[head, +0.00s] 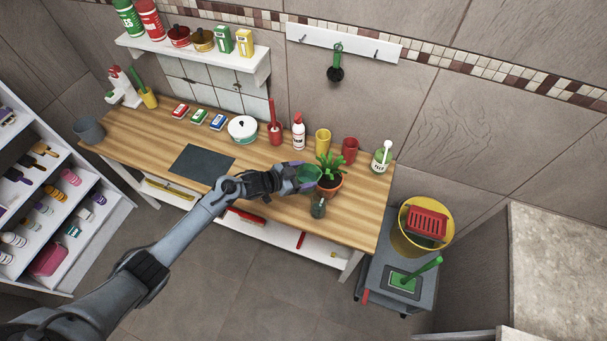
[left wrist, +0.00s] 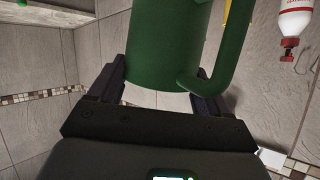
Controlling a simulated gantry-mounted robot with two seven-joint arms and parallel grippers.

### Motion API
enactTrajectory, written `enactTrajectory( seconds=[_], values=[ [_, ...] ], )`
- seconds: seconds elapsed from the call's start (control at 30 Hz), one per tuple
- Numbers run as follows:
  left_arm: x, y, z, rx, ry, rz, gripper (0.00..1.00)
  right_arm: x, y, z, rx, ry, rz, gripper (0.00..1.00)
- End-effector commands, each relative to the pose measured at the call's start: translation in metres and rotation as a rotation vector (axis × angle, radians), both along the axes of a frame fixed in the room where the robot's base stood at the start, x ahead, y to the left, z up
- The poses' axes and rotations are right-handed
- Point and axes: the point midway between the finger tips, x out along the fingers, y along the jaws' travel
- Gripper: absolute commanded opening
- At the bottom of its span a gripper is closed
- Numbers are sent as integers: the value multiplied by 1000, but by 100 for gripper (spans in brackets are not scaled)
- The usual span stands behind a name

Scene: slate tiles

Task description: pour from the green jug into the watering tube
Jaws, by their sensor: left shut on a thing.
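The green jug (head: 309,176) is held by my left gripper (head: 296,179) above the right part of the wooden bench. In the left wrist view the jug (left wrist: 168,45) fills the upper middle, with its handle at the right and the gripper's dark fingers (left wrist: 163,88) on either side of it. A potted plant (head: 329,183) stands right beside the jug in the head view and partly overlaps it. I cannot make out the watering tube clearly. The jug's tilt and any liquid cannot be told. My right gripper is not in view.
A small dark jar (head: 318,208) stands at the bench's front edge, just below the pot. A yellow cup (head: 322,141), a red cup (head: 350,150) and a white bottle (head: 298,131) stand behind. A dark mat (head: 202,164) lies on the left part.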

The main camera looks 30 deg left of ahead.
Motion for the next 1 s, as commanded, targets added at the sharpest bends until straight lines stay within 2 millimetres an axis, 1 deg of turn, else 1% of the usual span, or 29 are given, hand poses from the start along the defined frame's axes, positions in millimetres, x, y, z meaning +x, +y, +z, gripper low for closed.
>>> enactTrajectory(
  seconds=[0.13,1.0],
  values=[
    [0,0,4,31,-10,1,0,0,0,4,0,0,0,43],
    [0,-1,-13,139,-38,1,0,-1,-2,-10,-9,2,8,43]
  ],
)
